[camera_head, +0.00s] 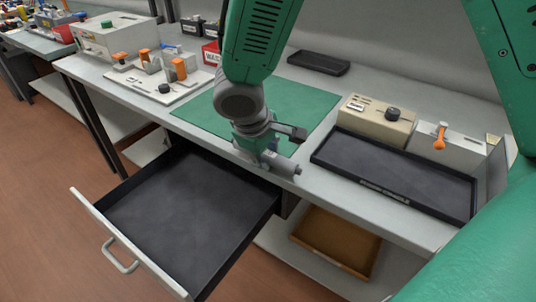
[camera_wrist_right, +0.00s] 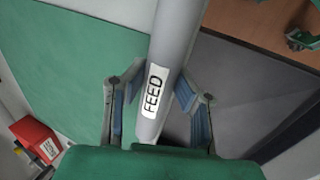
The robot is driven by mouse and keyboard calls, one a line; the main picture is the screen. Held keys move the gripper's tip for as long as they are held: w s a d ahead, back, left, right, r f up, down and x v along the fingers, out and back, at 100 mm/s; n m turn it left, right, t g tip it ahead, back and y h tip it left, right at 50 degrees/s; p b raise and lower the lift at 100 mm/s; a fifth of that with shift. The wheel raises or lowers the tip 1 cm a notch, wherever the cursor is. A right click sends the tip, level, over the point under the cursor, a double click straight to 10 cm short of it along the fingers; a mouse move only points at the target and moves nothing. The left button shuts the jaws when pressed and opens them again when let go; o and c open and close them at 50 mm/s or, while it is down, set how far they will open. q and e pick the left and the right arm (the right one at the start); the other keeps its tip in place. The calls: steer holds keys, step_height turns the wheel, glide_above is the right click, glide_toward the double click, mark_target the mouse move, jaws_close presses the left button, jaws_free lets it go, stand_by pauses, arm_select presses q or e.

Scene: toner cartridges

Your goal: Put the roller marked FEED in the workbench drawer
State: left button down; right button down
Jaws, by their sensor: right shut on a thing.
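The grey roller marked FEED (camera_wrist_right: 172,50) is between the fingers of my right gripper (camera_wrist_right: 160,112) in the right wrist view, its white label facing the camera. In the head view the right gripper (camera_head: 268,150) is at the bench's front edge, near the back right corner of the drawer. The roller's grey end (camera_head: 287,168) shows there, held above the edge. The workbench drawer (camera_head: 190,215) is pulled open, with a dark, empty floor in its visible part. My left gripper is not in view.
A green mat (camera_head: 305,104) lies under my right arm. A black tray (camera_head: 400,175) and a beige box (camera_head: 375,122) stand to the right. A fixture with orange parts (camera_head: 165,75) stands at the left. A brown tray (camera_head: 335,240) sits on the lower shelf.

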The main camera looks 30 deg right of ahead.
steer(key=shift+f, duration=0.2)
steer(key=shift+d+f, duration=0.1)
steer(key=shift+f, duration=0.1)
steer(key=shift+s+d+f, duration=0.25)
steer(key=shift+s+d, duration=0.05)
steer(key=shift+d, duration=0.35)
steer(key=c, duration=1.3)
jaws_free()
steer(key=shift+f, duration=0.1)
steer(key=shift+w+f, duration=0.15)
steer(key=shift+w, duration=0.1)
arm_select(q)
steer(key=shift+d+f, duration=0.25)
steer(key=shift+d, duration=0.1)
arm_select(e)
steer(key=shift+s, duration=0.1)
